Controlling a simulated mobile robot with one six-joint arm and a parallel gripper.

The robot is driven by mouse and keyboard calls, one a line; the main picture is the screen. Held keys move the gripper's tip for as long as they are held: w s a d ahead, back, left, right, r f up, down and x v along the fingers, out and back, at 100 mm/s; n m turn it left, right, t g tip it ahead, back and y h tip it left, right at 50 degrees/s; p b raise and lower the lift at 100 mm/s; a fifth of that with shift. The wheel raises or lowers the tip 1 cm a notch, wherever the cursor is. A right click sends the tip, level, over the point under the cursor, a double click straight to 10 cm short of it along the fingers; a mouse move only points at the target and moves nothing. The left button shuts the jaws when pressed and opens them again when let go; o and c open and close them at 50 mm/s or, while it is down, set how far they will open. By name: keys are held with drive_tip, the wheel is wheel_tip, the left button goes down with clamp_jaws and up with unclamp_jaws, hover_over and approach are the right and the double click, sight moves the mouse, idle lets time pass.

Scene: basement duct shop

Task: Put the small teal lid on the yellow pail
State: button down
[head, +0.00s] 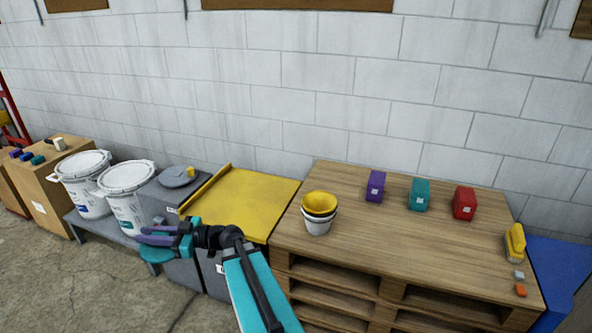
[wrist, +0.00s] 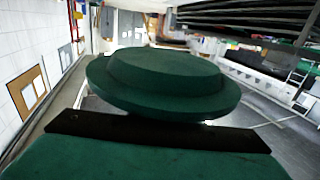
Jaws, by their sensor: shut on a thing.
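My gripper (head: 166,240) is at the lower left of the head view, in front of the grey cabinets. It is shut on the small teal lid (head: 156,254), which hangs clear of any surface. In the wrist view the lid (wrist: 160,80) fills the middle as a round, stepped disc, dark green in this light. Part of it is hidden by my gripper in the head view. A small pail-like stack (head: 318,225) stands upright on the wooden pallet table, with a yellow top (head: 319,202), a dark band and a white lower part. It is to the right of my gripper, well apart from it.
Purple (head: 375,186), teal (head: 419,194) and red (head: 464,203) blocks stand on the pallet table (head: 400,245). A yellow tray-like surface (head: 245,205) lies left of it. Two lidded white buckets (head: 127,195) (head: 84,185) and a grey disc with a yellow knob (head: 177,178) are further left.

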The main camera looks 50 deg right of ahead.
drive_tip(key=s+d+r+m+t+h+p, duration=0.15)
drive_tip(key=d+m+h, duration=0.4)
drive_tip(key=d, duration=1.05)
drive_tip(key=s+d+r+m+t+h+p, duration=0.1)
drive_tip(key=d+m+t+h+p, duration=0.15)
drive_tip(key=d+h, duration=1)
drive_tip(key=s+d+m+g+h+p, duration=0.1)
drive_tip(key=s+d, duration=0.4)
drive_tip(key=d, duration=0.5)
drive_tip(key=s+d+f+m+g+h, duration=0.1)
drive_tip(key=s+d+m, duration=0.3)
drive_tip(key=d, duration=0.5)
drive_tip(key=s+d+m+g+h+p, duration=0.1)
drive_tip(key=s+d+m+g+h, duration=0.2)
drive_tip(key=s+d, duration=0.5)
drive_tip(key=d, duration=0.2)
drive_tip(key=shift+s+d+f+p, duration=0.25)
drive_tip(key=shift+d+f+p, duration=0.1)
drive_tip(key=shift+f, duration=0.05)
drive_tip(key=shift+f, duration=0.15)
wheel_tip(320, 180, down, 6)
drive_tip(key=b, duration=0.5)
drive_tip(key=shift+r, duration=0.25)
drive_tip(key=shift+a, duration=0.1)
